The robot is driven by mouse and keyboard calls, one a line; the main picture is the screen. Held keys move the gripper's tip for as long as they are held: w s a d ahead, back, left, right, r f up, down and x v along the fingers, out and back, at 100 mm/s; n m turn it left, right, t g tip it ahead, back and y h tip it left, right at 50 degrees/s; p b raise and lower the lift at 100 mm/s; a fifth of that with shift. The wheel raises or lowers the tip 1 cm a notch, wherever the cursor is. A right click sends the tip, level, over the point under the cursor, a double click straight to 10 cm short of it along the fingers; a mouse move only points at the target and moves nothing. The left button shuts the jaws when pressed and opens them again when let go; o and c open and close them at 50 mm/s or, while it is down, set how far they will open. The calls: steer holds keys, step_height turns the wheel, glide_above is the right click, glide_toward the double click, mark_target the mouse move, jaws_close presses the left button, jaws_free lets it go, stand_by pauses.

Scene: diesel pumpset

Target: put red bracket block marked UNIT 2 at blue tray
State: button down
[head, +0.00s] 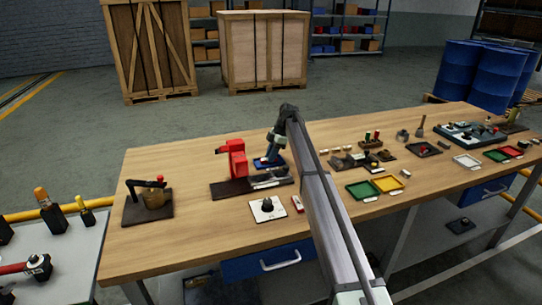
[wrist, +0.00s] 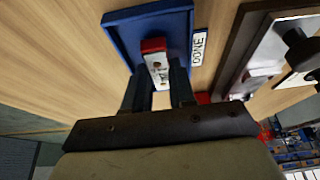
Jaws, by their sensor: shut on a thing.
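The blue tray (wrist: 117,28) lies on the wooden bench, and it also shows in the head view (head: 262,167), partly hidden by my arm's end. My gripper (wrist: 163,84) is shut on a small red block (wrist: 153,45) with a white marked face; the marking is too small to read. The block is over the tray's inside, near its edge on my gripper's side. I cannot tell whether it touches the tray floor. In the head view my gripper (head: 272,155) points down at the tray, and the held block is not clear there.
A white label reading DONE (wrist: 200,48) lies beside the tray. A large red fixture on a dark base (head: 237,160) stands just left of the tray. A white plate with a black knob (head: 268,209) and a small red-and-white piece (head: 297,203) lie nearer the front.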

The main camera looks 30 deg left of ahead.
steer(key=shift+f, duration=0.3)
steer(key=c, duration=0.8)
jaws_free()
steer(key=shift+c, duration=0.2)
steer(key=shift+r, duration=3.45)
